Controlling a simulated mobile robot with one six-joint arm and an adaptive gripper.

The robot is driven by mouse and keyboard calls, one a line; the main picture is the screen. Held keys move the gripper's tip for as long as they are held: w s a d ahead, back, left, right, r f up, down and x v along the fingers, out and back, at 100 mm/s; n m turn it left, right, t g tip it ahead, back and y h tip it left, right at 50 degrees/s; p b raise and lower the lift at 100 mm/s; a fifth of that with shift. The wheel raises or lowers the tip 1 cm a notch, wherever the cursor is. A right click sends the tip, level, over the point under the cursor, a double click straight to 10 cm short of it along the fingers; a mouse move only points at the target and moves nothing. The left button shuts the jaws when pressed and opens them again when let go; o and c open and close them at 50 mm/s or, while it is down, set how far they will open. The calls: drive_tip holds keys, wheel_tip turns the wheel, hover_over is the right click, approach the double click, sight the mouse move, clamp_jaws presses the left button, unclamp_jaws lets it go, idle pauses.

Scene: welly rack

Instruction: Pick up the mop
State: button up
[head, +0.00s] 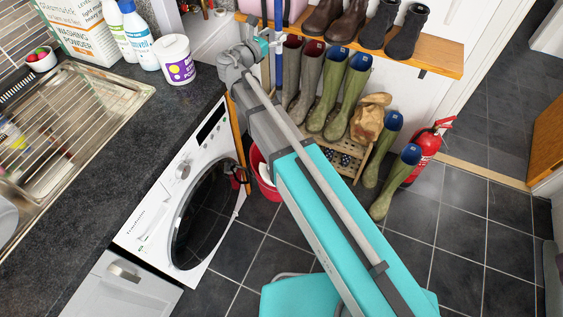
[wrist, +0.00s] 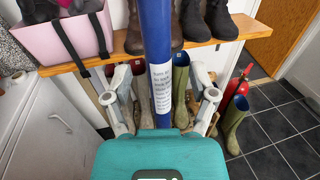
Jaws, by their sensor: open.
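The mop's blue pole (head: 279,28) stands upright in front of the shelf in the head view. In the wrist view the blue pole (wrist: 156,35), with a white printed label, runs down the middle of the picture. My gripper (wrist: 161,97) is open, with one finger on each side of the pole and a visible gap on both sides. In the head view my gripper (head: 272,46) is at the pole's upper part. The pole's lower part is hidden behind my arm. A red bucket (head: 254,160) with something whitish inside shows below; I cannot tell if this is the mop head.
A wooden shelf (head: 440,62) holds dark boots and a pink bag (wrist: 60,38). Green wellies (head: 330,95) stand on a rack below. A red fire extinguisher (head: 428,150) stands right. A washing machine (head: 160,215) and worktop (head: 100,120) are left. Floor tiles at right are clear.

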drive_tip(key=shift+x, duration=1.2)
clamp_jaws()
